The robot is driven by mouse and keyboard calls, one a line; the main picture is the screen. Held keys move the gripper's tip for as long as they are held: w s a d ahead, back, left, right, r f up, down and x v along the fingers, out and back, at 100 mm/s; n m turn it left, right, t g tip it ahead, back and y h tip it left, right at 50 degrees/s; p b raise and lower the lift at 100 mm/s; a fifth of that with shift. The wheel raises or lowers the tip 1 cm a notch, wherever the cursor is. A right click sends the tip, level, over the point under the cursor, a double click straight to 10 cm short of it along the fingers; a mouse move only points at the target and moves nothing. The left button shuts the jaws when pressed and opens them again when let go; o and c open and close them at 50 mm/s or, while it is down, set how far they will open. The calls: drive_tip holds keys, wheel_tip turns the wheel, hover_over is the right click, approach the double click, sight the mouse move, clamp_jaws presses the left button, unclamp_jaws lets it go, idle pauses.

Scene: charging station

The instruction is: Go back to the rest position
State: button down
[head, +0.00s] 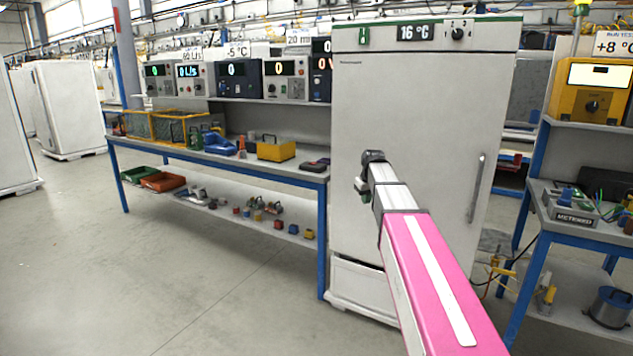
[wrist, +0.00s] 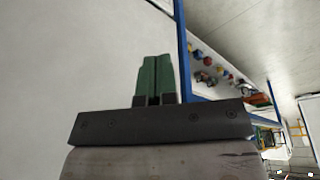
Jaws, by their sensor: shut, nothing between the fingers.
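My gripper (wrist: 157,62) shows in the wrist view with its two green fingers together and nothing between them. Behind the fingers is a plain pale surface, which looks like the side or front of the white cabinet. In the head view my pink and white arm reaches forward from the lower right. Its dark end is in front of the white cabinet (head: 420,130), whose door is shut and whose display reads 16 °C.
A blue-framed workbench (head: 245,165) with tools and a yellow box (head: 276,150) stands left of the cabinet. A second bench (head: 585,228) with a meter is at the right. A row of instruments (head: 240,78) sits on the shelf. The floor (head: 130,270) at front left is clear.

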drive_tip(key=s+f+m+g, duration=0.1)
drive_tip(key=s+f+m, duration=0.1)
drive_tip(key=s+f, duration=1.1)
drive_tip(key=s+f+m+g, duration=0.1)
drive_tip(key=s+f+g, duration=0.1)
drive_tip(key=s+f, duration=1.1)
drive_tip(key=s, duration=0.5)
drive_tip(key=shift+a+f+m+h, duration=0.15)
drive_tip(key=shift+f+m+h, duration=0.15)
drive_tip(key=shift+m, duration=0.1)
